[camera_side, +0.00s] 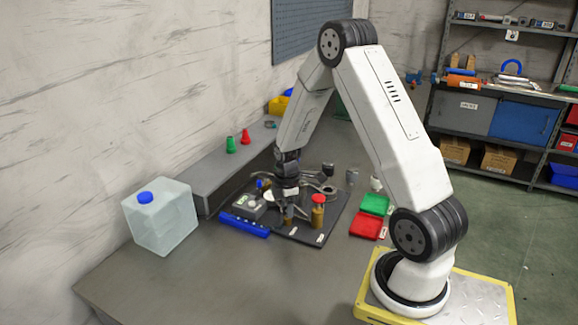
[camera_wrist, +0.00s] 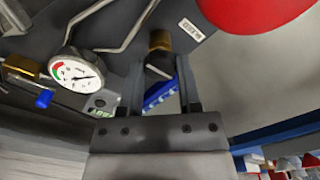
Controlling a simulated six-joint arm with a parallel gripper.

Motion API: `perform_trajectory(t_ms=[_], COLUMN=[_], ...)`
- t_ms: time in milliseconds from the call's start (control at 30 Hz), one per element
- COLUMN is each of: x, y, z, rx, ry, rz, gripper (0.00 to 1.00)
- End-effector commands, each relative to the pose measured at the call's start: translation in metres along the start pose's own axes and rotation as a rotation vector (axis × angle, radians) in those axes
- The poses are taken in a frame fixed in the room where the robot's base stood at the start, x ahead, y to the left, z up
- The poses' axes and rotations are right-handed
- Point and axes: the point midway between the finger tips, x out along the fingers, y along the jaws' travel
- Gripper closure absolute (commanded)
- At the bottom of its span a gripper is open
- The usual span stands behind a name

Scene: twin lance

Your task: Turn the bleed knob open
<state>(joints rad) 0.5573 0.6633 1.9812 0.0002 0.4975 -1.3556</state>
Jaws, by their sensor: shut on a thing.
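My gripper (camera_side: 289,208) points down over the dark panel, its fingers low beside the red-topped brass valve. In the wrist view, my gripper (camera_wrist: 160,74) has one finger on each side of a small brass fitting with a dark stem (camera_wrist: 160,42), which I take to be the bleed knob. It is shut on this part. The exact contact and how far the knob is turned are hard to see. The brass body (camera_side: 287,219) shows just below the fingers in the side view. A pressure gauge (camera_wrist: 77,72) has its needle visible, with red and green on its dial.
The red knob (camera_side: 319,199) on its brass valve stands close at right; it also fills the wrist view's top right (camera_wrist: 250,10). A blue-handled valve (camera_wrist: 44,98) is at left.

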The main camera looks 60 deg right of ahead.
Motion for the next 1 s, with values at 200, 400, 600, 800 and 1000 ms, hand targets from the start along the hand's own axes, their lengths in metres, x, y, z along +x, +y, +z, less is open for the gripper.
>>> perform_trajectory(t_ms=[200, 400, 600, 800, 1000], x=[-0.0002, -0.0002, -0.0001, -0.0006, -0.0082], y=[0.0001, 0.0001, 0.0001, 0.0002, 0.0005], z=[0.0004, 0.0003, 0.0002, 0.0000, -0.0001], rx=[-0.005, -0.004, -0.003, -0.003, -0.002], ry=[-0.001, -0.001, 0.000, 0.000, 0.000], rz=[0.000, 0.000, 0.000, 0.001, 0.002], gripper=[1.00, 0.38, 0.21, 0.21, 0.21])
